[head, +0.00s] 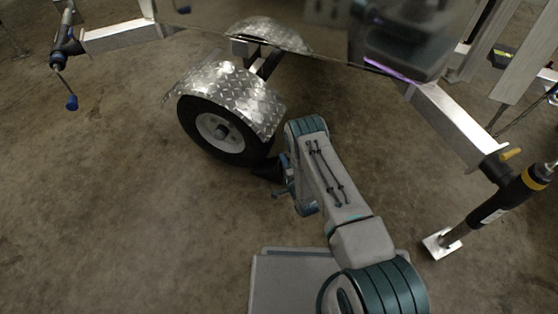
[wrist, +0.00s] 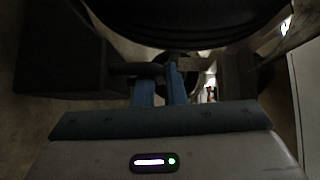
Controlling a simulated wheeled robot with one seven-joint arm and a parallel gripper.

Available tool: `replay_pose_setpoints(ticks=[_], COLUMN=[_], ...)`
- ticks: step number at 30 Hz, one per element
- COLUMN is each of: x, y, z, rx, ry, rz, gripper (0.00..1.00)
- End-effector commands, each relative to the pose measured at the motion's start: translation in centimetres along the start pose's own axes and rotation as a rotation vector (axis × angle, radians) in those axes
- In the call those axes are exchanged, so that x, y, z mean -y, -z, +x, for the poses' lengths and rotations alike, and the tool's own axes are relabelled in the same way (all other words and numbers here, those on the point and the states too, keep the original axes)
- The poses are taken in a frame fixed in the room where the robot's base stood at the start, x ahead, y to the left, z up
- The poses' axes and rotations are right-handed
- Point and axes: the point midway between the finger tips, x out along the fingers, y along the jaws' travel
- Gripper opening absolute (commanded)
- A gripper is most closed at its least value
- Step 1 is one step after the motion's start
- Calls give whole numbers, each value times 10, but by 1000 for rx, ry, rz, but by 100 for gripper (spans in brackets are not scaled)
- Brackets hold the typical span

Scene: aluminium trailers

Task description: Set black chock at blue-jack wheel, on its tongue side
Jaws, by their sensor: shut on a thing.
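The wheel (head: 222,130) has a black tyre and pale hub under a diamond-plate fender (head: 225,90). The jack with a blue handle knob (head: 72,102) stands at the upper left. The black chock (head: 268,170) is low at the right side of the tyre, partly hidden by my arm; I cannot tell if it touches tyre or floor. In the wrist view the chock (wrist: 60,55) is a dark block at the left, with a bar running from it between my blue fingers. My gripper (wrist: 160,78) is shut on that bar. The tyre (wrist: 190,25) fills the top.
A second jack with a yellow band (head: 520,190) stands at the right on a pale foot plate (head: 441,244). The aluminium beam (head: 455,120) leads to it. Upright panels (head: 520,50) stand at the upper right. The concrete floor left of the wheel is clear.

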Motion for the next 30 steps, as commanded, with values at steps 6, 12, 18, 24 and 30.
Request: replay_pose_setpoints(ticks=[6, 12, 18, 24, 30], x=[-10, -24, -25, -27, -27], y=[0, -1, -1, -1, -1], z=[20, 39, 43, 42, 42], rx=[2, 2, 0, 0, 0], ry=[5, 4, 3, -1, -1], rz=[-2, -1, 0, 0, 0], gripper=[0, 0, 0, 19, 32])
